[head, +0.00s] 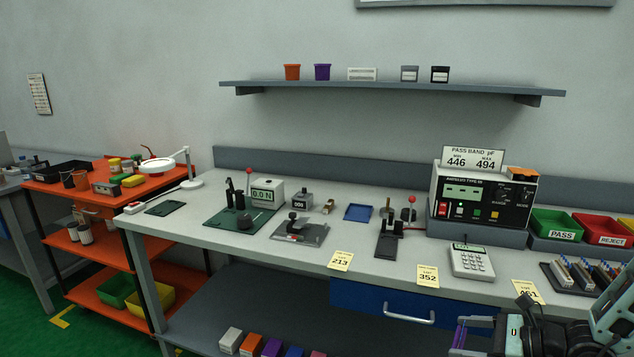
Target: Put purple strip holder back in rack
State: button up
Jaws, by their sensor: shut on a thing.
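My gripper (487,337) is at the bottom right, low in front of the bench's front edge. It is shut on a thin purple strip holder (461,333), which sticks out to the left of the fingers. Part of the holder is hidden by the fingers, and its lower end is hard to make out. A dark rack (556,283) with several upright strip holders stands on the bench at the right, above and to the right of my gripper. My arm and the frame edge hide part of it.
A blue drawer (375,302) is under the bench edge. An orange cart (95,195) stands left.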

jog(key=f+m+t+h, duration=0.1)
jog(key=m+t+h, duration=0.1)
jog(key=m+h, duration=0.1)
jog(key=s+d+f+m+t+h, duration=0.1)
jog(key=m+t, duration=0.1)
jog(key=shift+f+h, duration=0.3)
jog(key=shift+w+a, duration=0.1)
jog(key=shift+a, duration=0.05)
